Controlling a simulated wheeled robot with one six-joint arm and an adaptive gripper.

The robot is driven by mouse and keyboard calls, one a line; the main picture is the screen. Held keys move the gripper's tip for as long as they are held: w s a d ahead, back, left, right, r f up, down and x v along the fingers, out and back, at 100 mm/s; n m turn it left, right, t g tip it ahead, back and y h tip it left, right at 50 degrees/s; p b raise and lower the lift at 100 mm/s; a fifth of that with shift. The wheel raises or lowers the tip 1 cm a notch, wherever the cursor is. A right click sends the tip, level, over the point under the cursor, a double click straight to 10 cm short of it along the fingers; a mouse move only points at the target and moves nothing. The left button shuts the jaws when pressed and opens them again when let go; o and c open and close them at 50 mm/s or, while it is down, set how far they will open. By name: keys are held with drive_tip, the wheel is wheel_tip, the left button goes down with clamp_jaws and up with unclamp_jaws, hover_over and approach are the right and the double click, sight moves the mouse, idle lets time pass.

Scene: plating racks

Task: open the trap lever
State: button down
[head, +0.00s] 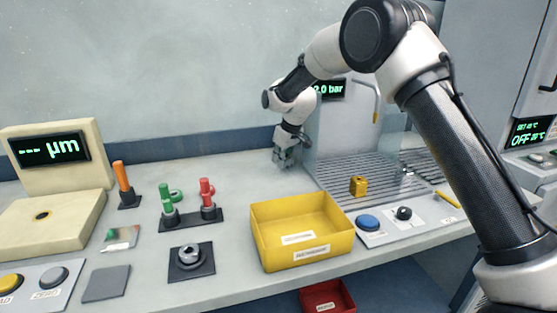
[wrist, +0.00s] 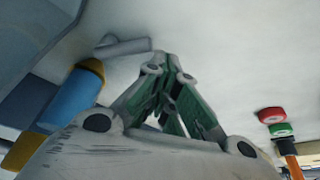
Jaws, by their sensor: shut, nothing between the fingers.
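My gripper (head: 287,157) is at the back of the bench, left of the clear panel in the head view. In the wrist view my gripper (wrist: 172,65) has its green-padded fingers closed together and empty. A blue cylinder (wrist: 72,98) with a yellow-orange end is left of the fingers there. A pale grey bar (wrist: 123,47) sits beside its end, close to the fingertips; whether they touch, I cannot tell. The bar may be the trap lever, but no label shows. In the head view I cannot make out the cylinder or bar near my gripper.
A yellow bin (head: 300,232) stands at the bench's front. A ribbed rack (head: 335,172) holds a small yellow block (head: 358,186). A clear panel (head: 345,128) stands right of my gripper. Red and green-handled pieces (head: 207,200) and an orange handle (head: 122,177) stand left. Bench between is clear.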

drive_tip(key=shift+s+d, duration=0.45)
drive_tip(key=shift+d, duration=0.5)
drive_tip(key=shift+r, duration=0.1)
idle(1.4)
wheel_tip(320, 180, up, 10)
idle(0.3)
